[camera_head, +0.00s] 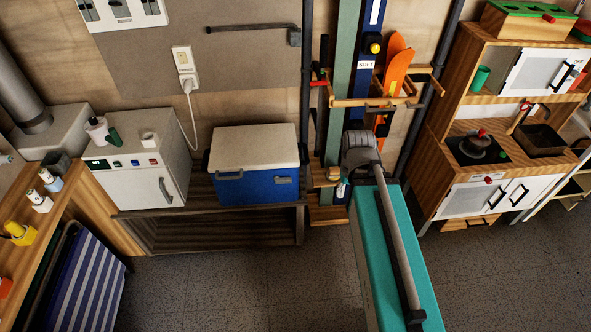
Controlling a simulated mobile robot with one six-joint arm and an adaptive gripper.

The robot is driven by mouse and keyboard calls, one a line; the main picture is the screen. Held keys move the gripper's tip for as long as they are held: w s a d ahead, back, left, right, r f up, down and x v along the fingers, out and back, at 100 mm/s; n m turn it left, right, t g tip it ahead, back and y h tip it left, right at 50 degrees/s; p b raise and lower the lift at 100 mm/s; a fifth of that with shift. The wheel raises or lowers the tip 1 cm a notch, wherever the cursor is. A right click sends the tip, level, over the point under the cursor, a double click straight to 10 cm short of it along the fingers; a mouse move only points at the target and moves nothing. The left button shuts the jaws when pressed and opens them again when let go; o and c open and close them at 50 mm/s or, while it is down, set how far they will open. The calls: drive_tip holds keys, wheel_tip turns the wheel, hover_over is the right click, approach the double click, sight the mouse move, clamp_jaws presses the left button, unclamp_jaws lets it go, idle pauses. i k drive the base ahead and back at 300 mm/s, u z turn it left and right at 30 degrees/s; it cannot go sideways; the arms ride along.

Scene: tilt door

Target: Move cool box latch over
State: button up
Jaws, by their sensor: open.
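The cool box (257,160) has a blue body and a pale lid, which is shut. It stands on a low dark bench left of the middle. A dark grip (229,175) shows at the left of its front. A small dark latch-like piece (284,180) is at the right of its front, just under the lid. It is too small to tell how it is set. I cannot make out my gripper or its fingers in this view.
The dark bench (222,214) has an open space under the top. A white unit (138,160) stands close to the box's left. A rack with skis (362,60) is to its right. A play kitchen (490,130) stands farther right. The floor (230,285) in front is clear.

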sight(278, 180)
drive_tip(key=u, duration=0.1)
drive_tip(key=i, duration=1.15)
drive_tip(key=u, duration=2.5)
drive_tip(key=k, duration=0.6)
drive_tip(key=z, duration=0.05)
